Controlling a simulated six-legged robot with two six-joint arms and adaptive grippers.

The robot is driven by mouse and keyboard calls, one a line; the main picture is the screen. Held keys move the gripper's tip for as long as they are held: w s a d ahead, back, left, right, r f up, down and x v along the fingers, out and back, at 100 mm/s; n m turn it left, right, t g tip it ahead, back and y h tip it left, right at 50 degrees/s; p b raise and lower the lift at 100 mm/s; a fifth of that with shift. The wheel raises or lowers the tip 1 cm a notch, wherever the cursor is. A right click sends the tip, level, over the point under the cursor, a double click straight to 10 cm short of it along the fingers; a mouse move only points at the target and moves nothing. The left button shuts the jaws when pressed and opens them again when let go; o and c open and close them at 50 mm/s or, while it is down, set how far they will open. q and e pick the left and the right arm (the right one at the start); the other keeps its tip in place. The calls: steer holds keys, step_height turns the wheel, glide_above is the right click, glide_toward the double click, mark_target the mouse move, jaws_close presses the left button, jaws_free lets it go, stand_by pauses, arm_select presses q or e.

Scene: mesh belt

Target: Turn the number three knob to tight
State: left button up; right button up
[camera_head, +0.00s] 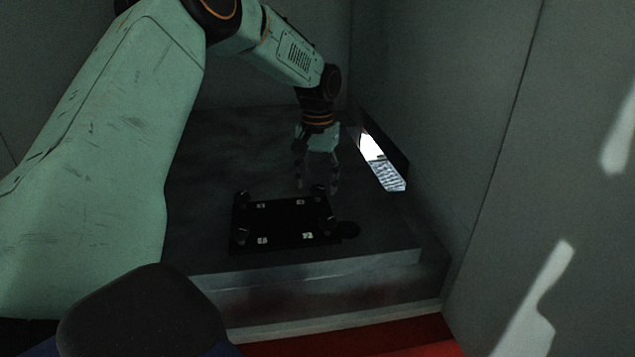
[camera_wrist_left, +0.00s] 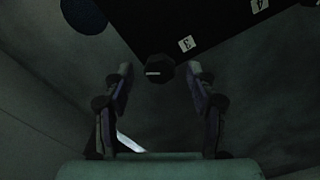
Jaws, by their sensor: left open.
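A black panel (camera_head: 285,220) lies on the grey block, with a dark knob near each corner and small white labels. The number three knob (camera_wrist_left: 160,68) is dark and faceted, with a pale line toward the left in the left wrist view; its label "3" (camera_wrist_left: 186,44) is beside it. In the head view this knob (camera_head: 318,190) is at the panel's far right corner. My left gripper (camera_head: 318,189) points down over that corner, open. In the wrist view the knob sits between and just beyond its fingertips (camera_wrist_left: 159,70), apparently apart from them. My right gripper is not in view.
A label "4" (camera_wrist_left: 259,5) shows farther along the panel. A bright slot (camera_head: 382,160) opens in the right wall close to my left gripper. Walls enclose the block (camera_head: 300,262).

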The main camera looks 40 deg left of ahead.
mark_target(318, 188)
arm_select(q)
step_height(318, 188, up, 11)
steer(key=shift+r, duration=0.2)
steer(key=shift+w, duration=0.1)
stand_by(0.5)
